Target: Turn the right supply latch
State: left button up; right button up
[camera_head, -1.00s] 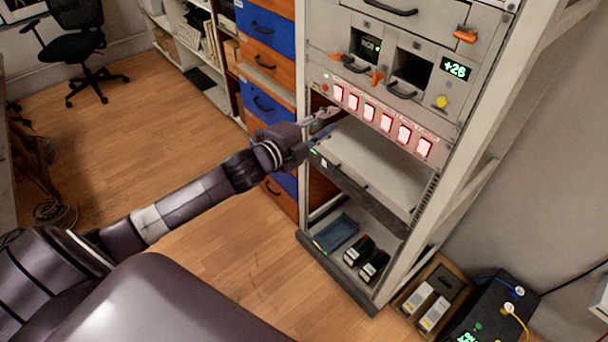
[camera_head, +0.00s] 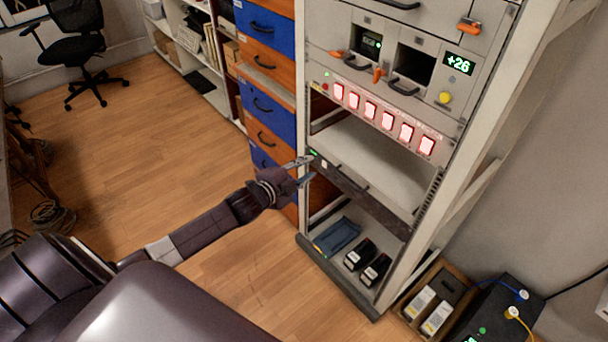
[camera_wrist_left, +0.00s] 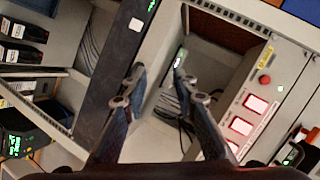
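Several orange latches show on the rack front in the head view. One (camera_head: 379,75) is beside the right bay, and another (camera_head: 337,54) is at the left bay. A third orange latch (camera_head: 469,26) is on the drawer above, at the right. I cannot tell for sure which is the right supply latch. My left gripper (camera_head: 309,171) is open and empty, low at the rack's left side by the dark shelf front, well below the latches. In the left wrist view its two fingers (camera_wrist_left: 157,74) are apart with nothing between them. My right gripper is not in view.
A row of lit red switches (camera_head: 370,110) runs below the bays. A yellow knob (camera_head: 445,98) and a green "+26" display (camera_head: 458,64) are at the right. A dark pull-out shelf front (camera_head: 365,192) is close to my gripper. Blue and orange drawers (camera_head: 265,60) stand left of the rack.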

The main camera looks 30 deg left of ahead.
pick_arm(q)
jog(key=shift+s+a+f, duration=0.1)
jog(key=shift+f, duration=0.35)
jog(key=shift+s+a+f, duration=0.1)
jog(key=shift+f, duration=0.3)
jog(key=s+f+n+g+y, duration=0.1)
jog(key=s+f+n+g, duration=0.1)
jog(key=s+f, duration=0.55)
jog(key=s+a+f+n+g, duration=0.15)
jog(key=s+f, duration=0.25)
jog(key=f, duration=0.7)
jog(key=s+f+n+g+y, duration=0.1)
jog(key=s+f+n+g, duration=0.2)
jog(key=s+f, duration=0.5)
jog(key=s+d+f+n+g, duration=0.1)
jog(key=s+d+f+g, duration=0.1)
jog(key=s+f, duration=0.4)
jog(key=s+d+f+n+g, duration=0.2)
jog(key=s+d+f, duration=0.3)
jog(key=s, duration=1.1)
jog(key=s+d+f+n+g, duration=0.2)
jog(key=s+d+f, duration=0.2)
jog(key=s+f, duration=0.4)
jog(key=s, duration=0.3)
jog(key=shift+s+h, duration=0.3)
jog(key=shift+h, duration=0.1)
jog(key=shift+g, duration=0.25)
